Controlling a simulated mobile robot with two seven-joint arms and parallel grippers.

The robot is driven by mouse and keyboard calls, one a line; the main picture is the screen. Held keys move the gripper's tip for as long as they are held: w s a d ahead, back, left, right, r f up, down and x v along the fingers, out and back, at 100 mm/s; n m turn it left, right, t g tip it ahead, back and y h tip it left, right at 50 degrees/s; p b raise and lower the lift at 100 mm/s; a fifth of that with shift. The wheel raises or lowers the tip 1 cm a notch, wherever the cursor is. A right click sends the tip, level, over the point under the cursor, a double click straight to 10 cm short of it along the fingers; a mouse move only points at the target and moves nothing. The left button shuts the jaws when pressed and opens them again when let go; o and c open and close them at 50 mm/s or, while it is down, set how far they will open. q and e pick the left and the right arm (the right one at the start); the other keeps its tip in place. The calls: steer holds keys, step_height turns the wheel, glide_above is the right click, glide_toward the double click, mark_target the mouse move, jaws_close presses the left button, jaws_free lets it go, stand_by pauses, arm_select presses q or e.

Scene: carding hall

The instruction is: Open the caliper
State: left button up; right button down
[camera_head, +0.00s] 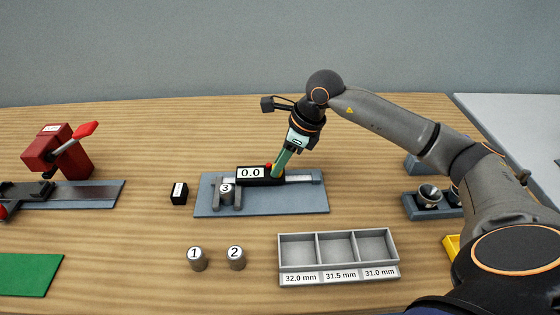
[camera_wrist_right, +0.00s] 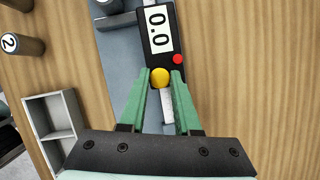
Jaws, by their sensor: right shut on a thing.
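The caliper (camera_head: 258,181) lies on a blue-grey plate (camera_head: 290,207) near the middle of the table, and its display reads 0.0. It also shows in the wrist view (camera_wrist_right: 172,14), with a red button and a yellow thumb knob (camera_wrist_right: 160,77). My right gripper (camera_head: 272,172) reaches down to the caliper, its green fingers shut on the yellow knob. Cylinder 3 (camera_head: 227,196) stands at the caliper's jaws, seemingly between them; its contact with them cannot be told. Cylinder 1 (camera_head: 198,260) and cylinder 2 (camera_head: 236,259) stand in front of the plate. My left gripper is not in view.
A three-compartment tray (camera_head: 339,267), labelled 32.0, 31.5 and 31.0 mm, is empty at the front. A small black block (camera_head: 179,193) stands left of the plate. A red device (camera_head: 60,153) and green mat (camera_head: 26,274) are at left. Metal cups (camera_head: 429,196) stand at right.

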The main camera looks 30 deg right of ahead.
steer(key=shift+d, duration=0.1)
stand_by(0.8)
steer(key=shift+s+d, duration=0.2)
steer(key=shift+d, duration=0.05)
steer(key=shift+s+d+b, duration=0.3)
steer(key=shift+s+d, duration=0.1)
steer(key=shift+d, duration=0.25)
steer(key=shift+s+d+b, duration=0.25)
steer(key=shift+s+d, duration=0.1)
steer(key=shift+d, duration=0.25)
steer(key=shift+s+d, duration=0.1)
steer(key=shift+d, duration=0.05)
steer(key=c, duration=0.6)
jaws_free()
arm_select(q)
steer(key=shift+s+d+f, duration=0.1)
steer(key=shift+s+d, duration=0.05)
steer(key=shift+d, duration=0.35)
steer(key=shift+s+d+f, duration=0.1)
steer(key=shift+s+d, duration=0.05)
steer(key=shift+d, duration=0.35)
arm_select(e)
steer(key=shift+r, duration=0.1)
